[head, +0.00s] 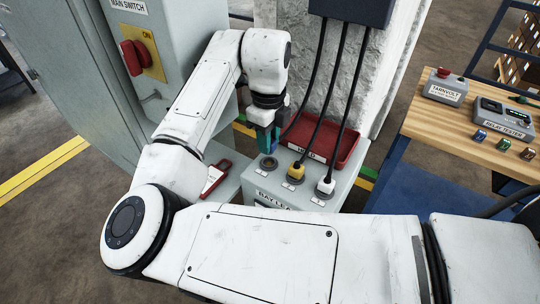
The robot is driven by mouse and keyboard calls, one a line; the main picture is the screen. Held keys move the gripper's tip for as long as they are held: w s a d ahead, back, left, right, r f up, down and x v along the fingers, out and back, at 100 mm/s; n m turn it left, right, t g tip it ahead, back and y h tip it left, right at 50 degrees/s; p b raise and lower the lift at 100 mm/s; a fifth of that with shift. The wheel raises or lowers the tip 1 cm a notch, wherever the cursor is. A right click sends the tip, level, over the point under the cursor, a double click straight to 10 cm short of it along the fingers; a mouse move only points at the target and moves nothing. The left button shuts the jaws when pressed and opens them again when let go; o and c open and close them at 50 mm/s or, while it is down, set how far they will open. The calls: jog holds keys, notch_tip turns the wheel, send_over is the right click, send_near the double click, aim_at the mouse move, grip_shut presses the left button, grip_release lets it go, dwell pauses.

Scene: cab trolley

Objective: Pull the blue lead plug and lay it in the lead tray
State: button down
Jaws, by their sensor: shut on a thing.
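My gripper (268,142) is shut above the left socket of the grey battery box (285,187). The blue lead plug is in the jaws, mostly hidden by the fingers, and its black cable runs up behind them. The left socket (268,163) shows an open ring, with the gripper just above it. A yellow plug (296,171) and a white plug (326,185) sit in the other two sockets.
Black cables (341,80) hang from a dark box (352,10) across the tray. A grey cabinet with a red main switch (133,57) stands left. A red-handled object (216,176) lies left of the battery box. A wooden bench (455,127) with devices stands right.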

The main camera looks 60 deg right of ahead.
jog(key=shift+r+p, duration=0.5)
jog(key=shift+r, duration=0.25)
